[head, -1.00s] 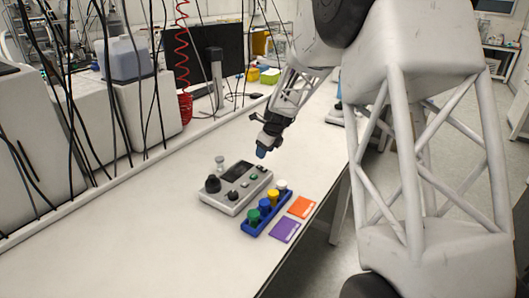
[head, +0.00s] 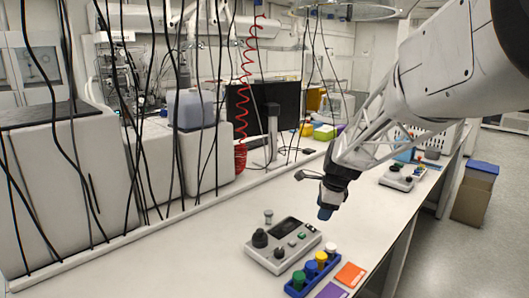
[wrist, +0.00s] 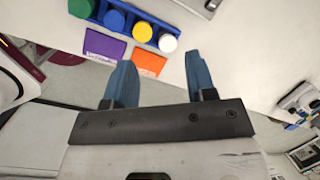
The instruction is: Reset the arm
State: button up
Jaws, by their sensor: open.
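My gripper (head: 326,211) hangs from my arm above the bench in the head view, right of the control box and apart from everything. In the wrist view its two blue fingers (wrist: 160,80) stand wide apart with nothing between them. Beyond the fingers the wrist view shows the blue rack (wrist: 128,14) with capped vials, a purple card (wrist: 104,46) and an orange card (wrist: 149,62).
A grey control box (head: 282,245) with knobs stands on the white bench (head: 150,262). The blue rack also shows in the head view (head: 297,288). A second control box (head: 402,178) stands farther back. Black cables hang at left, beside a monitor (head: 265,108).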

jog(key=s+r+n+h, duration=0.2)
jog(key=s+n, duration=1.7)
jog(key=s, duration=1.9)
jog(key=shift+s+d+r, duration=0.25)
jog(key=shift+s+r, duration=0.15)
jog(key=shift+r, duration=0.7)
